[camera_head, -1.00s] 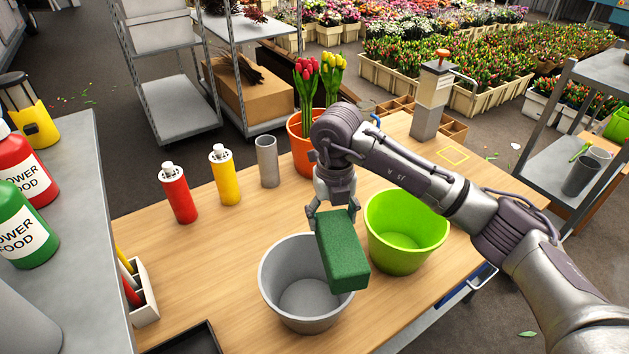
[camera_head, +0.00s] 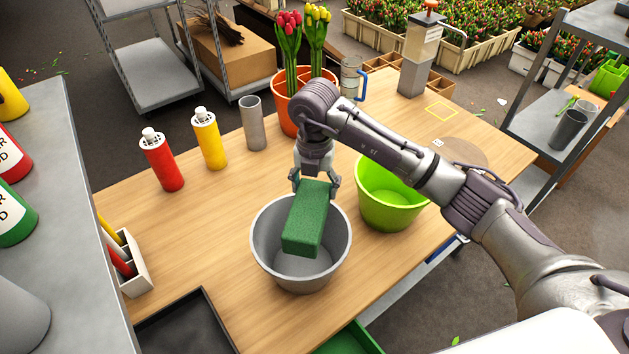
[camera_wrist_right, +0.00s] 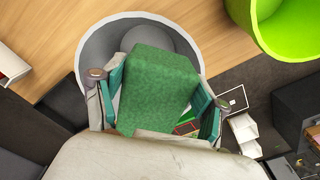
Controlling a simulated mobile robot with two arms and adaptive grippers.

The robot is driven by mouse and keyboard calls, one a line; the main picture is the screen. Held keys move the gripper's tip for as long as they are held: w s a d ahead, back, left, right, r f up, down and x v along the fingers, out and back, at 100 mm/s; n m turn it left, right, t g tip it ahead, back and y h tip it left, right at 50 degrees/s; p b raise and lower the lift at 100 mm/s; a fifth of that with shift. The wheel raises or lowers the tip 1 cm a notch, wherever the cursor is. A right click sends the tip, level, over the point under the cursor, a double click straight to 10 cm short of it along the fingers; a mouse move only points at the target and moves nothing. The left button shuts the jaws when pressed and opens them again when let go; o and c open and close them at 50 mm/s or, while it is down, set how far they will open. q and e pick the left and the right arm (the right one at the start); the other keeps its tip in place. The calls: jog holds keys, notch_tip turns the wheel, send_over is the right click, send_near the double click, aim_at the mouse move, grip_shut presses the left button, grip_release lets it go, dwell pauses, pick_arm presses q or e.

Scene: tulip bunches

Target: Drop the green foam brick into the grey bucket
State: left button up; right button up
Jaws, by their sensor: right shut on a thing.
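The green foam brick (camera_head: 308,222) is held by my right gripper (camera_head: 315,182), with the fingers on either side of its upper end. The brick hangs tilted over the opening of the grey bucket (camera_head: 264,262), which stands on the wooden table. In the right wrist view the brick (camera_wrist_right: 158,85) sits between the two fingers of my right gripper (camera_wrist_right: 155,103). Part of the grey bucket (camera_wrist_right: 92,58) shows behind it there, and the brick hides much of its inside. My left gripper is not in view.
A lime green bucket (camera_head: 392,208) stands close to the right of the grey one. An orange pot (camera_head: 290,110) of tulips, a grey cup (camera_head: 254,128), and yellow (camera_head: 210,143) and red (camera_head: 163,165) bottles stand behind. A black tray (camera_head: 190,325) lies at the front.

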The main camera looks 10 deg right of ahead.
jog(key=shift+f, duration=0.15)
jog(key=o, duration=1.2)
notch_tip(320, 180, up, 12)
